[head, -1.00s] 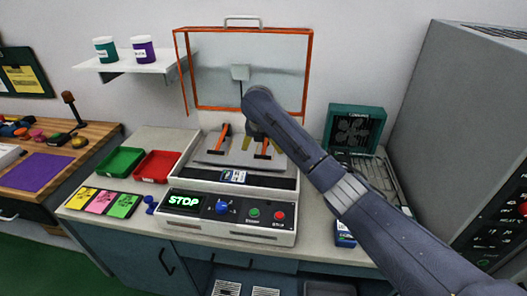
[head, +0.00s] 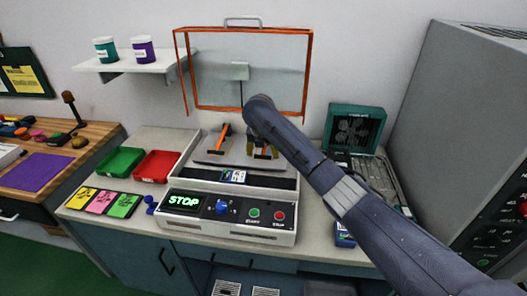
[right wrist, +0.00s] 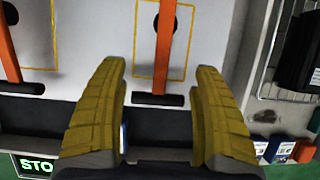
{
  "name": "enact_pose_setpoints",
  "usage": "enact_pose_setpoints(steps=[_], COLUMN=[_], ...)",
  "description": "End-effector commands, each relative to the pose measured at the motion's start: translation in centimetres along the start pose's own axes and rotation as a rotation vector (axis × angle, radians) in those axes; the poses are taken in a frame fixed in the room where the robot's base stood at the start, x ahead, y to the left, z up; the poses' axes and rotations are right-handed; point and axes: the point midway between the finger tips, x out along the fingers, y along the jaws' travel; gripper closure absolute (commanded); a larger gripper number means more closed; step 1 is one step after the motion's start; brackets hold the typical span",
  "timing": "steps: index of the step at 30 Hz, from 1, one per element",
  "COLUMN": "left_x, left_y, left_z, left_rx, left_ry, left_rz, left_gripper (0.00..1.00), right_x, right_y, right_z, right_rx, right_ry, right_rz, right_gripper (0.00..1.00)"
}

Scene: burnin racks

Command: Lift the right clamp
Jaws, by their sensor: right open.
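The right clamp (head: 262,153) is an orange bar with a dark cross handle on the grey plate of the shaker machine (head: 234,214). In the right wrist view the right clamp (right wrist: 166,45) lies inside a yellow outline, its dark handle crossbar (right wrist: 157,100) nearest me. My right gripper (head: 261,145) is over it in the head view, partly hiding it. In the wrist view my yellow fingers (right wrist: 160,76) are open, one on each side of the crossbar, with visible gaps. The left clamp (head: 219,138) is a similar orange bar on the plate. My left gripper is not in view.
An orange-framed clear lid (head: 309,70) stands raised behind the machine. A green tray (head: 119,162) and a red tray (head: 158,165) sit to its left. A dark green fan unit (head: 355,128) stands to the right. The machine's display reads STOP.

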Motion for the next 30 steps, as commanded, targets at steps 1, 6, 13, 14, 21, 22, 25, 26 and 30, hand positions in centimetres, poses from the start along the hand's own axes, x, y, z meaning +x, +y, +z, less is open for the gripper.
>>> enact_pose_setpoints(steps=[1, 6, 13, 14, 21, 22, 25, 26, 30], left_x=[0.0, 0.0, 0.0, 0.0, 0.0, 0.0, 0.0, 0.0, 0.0], left_y=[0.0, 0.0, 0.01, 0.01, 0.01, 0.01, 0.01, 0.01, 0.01], left_z=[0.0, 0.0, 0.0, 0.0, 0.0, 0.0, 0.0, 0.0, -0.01], left_rx=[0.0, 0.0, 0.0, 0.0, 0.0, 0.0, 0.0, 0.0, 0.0], left_ry=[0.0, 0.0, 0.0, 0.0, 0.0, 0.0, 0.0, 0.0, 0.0], left_rz=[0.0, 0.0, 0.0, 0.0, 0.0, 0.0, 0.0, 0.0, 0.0], left_gripper=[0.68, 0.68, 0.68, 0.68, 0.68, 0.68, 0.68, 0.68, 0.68], right_x=[-0.02, -0.01, 0.09, 0.1, 0.19, 0.2, 0.24, 0.25, 0.2], right_y=[0.01, 0.01, 0.05, 0.06, 0.13, 0.13, 0.14, 0.14, 0.15], right_z=[0.0, -0.01, -0.14, -0.16, -0.31, -0.33, -0.37, -0.38, -0.39], right_rx=[0.0, 0.0, -0.001, -0.002, -0.002, -0.002, -0.003, -0.003, -0.003], right_ry=[0.0, 0.0, 0.003, 0.003, 0.006, 0.006, 0.007, 0.008, 0.014], right_rz=[0.0, 0.0, 0.0, 0.0, 0.001, 0.001, 0.001, 0.001, 0.001], right_gripper=[0.4, 0.59, 0.86, 0.89, 1.0, 1.0, 1.0, 1.0, 1.0])
